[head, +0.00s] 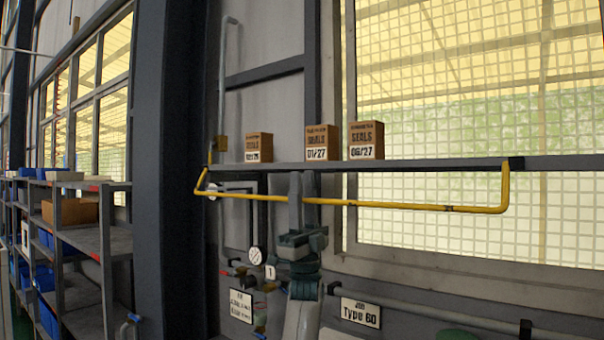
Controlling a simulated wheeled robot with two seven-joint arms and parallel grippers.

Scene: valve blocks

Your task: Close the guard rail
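The guard rail is a long yellow bar (400,206) with bent ends. In the head view it runs across in front of the dark shelf (450,165) and a little below it. Its short end arms rise to the shelf's left and right ends. My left gripper (296,190) is at the rail, left of its middle, with the wrist below it. The grey fingers overlap the bar in the picture. I cannot tell whether they are shut on it or only beside it. My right gripper is not in view.
Several brown seal boxes (366,140) stand on the shelf. Below are a gauge (257,259), pipes and white label plates (360,312). A dark column (172,170) and a storage rack (105,240) with blue bins stand at left. A meshed window is behind the right side.

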